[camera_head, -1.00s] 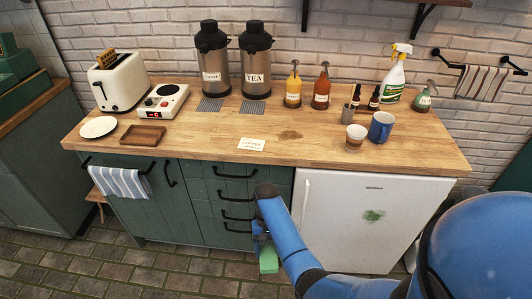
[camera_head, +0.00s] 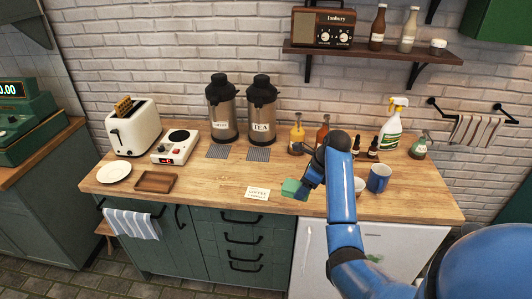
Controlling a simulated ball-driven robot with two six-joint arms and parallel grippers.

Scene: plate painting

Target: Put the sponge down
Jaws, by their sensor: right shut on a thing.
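The green sponge (camera_head: 290,188) is held in my right gripper (camera_head: 304,190), which is shut on it. The sponge shows over the front part of the wooden counter (camera_head: 220,180), just right of a small white card (camera_head: 257,193). I cannot tell whether the sponge touches the counter top. My right arm comes in from the right and hides part of the counter behind it. My left gripper is not in view.
A blue mug (camera_head: 378,178) and a partly hidden cup (camera_head: 360,187) stand right of my arm. Pump bottles (camera_head: 297,136) stand behind the gripper. A brown tray (camera_head: 155,181) and white plate (camera_head: 114,173) lie at left. The counter's middle is clear.

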